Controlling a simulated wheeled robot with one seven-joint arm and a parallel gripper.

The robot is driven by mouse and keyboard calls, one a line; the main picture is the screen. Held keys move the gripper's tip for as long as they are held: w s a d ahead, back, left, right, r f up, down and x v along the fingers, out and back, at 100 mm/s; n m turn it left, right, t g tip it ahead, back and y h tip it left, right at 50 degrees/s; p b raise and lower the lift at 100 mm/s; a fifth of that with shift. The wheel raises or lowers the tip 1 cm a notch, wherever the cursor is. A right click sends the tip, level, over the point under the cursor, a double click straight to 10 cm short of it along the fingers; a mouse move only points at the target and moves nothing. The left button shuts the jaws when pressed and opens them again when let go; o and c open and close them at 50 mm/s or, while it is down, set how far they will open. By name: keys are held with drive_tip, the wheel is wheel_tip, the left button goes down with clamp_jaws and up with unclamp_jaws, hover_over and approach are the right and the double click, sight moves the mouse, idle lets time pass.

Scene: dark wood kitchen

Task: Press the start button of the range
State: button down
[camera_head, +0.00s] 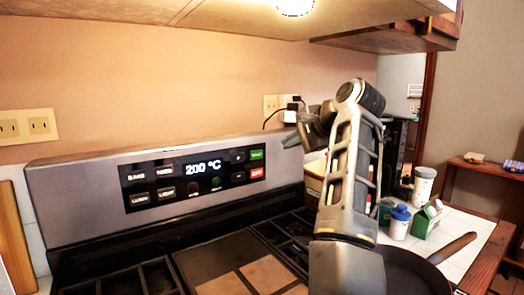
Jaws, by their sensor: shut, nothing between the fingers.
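The range has an upright grey control panel (95,185) with a dark display reading "200 °C". A green button (257,155), its label too small to read for certain, sits at the upper right of the display area. A red button (257,174) is just below it. My gripper (290,141) is to the right of the green button and slightly higher in the picture, near the panel's right end. It is shut and empty, with its tip pointing left, and appears apart from the button.
Black grates and a griddle plate (215,265) cover the cooktop. A dark pan (405,272) is at the right. Bottles and a green box (426,221) stand on the white counter. Cabinets hang above. The space before the buttons is clear.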

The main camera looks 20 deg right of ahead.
drive_tip(key=p, duration=0.2)
approach(257, 154)
drive_tip(key=x, duration=0.4)
drive_tip(key=shift+f, duration=0.4)
drive_tip(key=shift+w+a+f, duration=0.1)
drive_tip(key=shift+w+a, duration=0.2)
drive_tip(key=shift+w, duration=0.6)
